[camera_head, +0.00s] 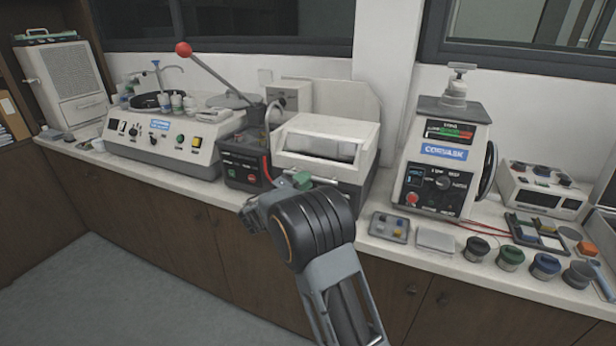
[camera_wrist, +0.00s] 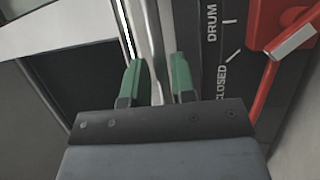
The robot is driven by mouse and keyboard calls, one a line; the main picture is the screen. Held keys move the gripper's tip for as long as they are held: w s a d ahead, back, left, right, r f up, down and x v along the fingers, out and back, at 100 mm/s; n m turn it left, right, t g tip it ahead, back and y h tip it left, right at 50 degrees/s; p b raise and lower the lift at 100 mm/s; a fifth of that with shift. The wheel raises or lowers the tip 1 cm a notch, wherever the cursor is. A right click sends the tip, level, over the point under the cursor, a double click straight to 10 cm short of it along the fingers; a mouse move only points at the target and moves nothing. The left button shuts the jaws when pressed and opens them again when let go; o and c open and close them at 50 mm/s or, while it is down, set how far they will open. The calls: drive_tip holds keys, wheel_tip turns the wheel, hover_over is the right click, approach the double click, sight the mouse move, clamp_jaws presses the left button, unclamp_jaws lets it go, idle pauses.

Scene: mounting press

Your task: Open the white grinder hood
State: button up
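The white grinder hood (camera_head: 335,127) sits on the boxy grinder in the middle of the counter, above a grey front panel. It appears lowered. My gripper (camera_head: 302,182) is low at the grinder's front left, below the hood. In the wrist view, the two green fingers of my gripper (camera_wrist: 157,66) are apart. A pale metallic bar or edge runs up between and beyond them. I cannot tell if either finger touches it. The labels DRUM and CLOSED (camera_wrist: 216,60) are on a dark panel to the right of the fingers.
A red part with a pale tip (camera_wrist: 285,35) is at the wrist view's upper right. A red-knobbed lever (camera_head: 215,72) rises from the dark press (camera_head: 243,160) left of the grinder. A sample tray (camera_head: 391,227) and the CORVASK machine (camera_head: 440,160) stand to the right.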

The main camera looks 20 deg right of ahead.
drive_tip(key=shift+x, duration=1.1)
clamp_jaws()
